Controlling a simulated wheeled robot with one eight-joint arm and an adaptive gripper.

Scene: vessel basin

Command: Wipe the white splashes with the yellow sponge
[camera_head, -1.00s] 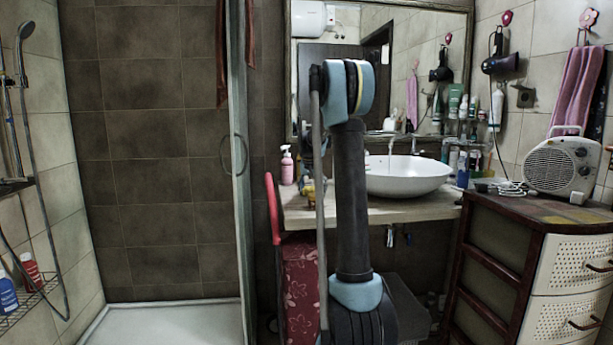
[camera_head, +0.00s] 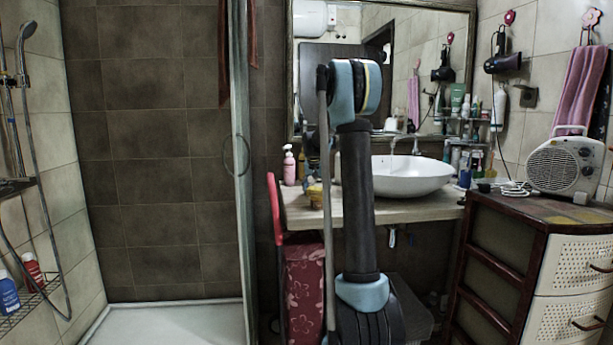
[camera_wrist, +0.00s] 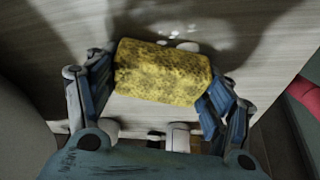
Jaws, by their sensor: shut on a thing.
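The yellow sponge (camera_wrist: 160,70), speckled with dark marks, sits between the fingers of my gripper (camera_wrist: 166,82) in the wrist view. My gripper is shut on it, with one blue-grey finger at each end. Several small white splashes (camera_wrist: 182,36) show on the pale wooden countertop just past the sponge's far edge. The sponge is over or on the counter; I cannot tell whether it touches. In the head view, a small yellow patch of the sponge (camera_head: 315,189) shows left of my arm, above the counter (camera_head: 430,202). My arm hides part of the counter.
A white basin (camera_head: 415,178) stands on the counter to the right of my arm. A pink pump bottle (camera_head: 289,166) stands at the counter's left end. A red-brown drawer cabinet (camera_head: 500,255) with a fan heater (camera_head: 563,165) is at the right. A glass shower panel (camera_head: 240,200) is at the left.

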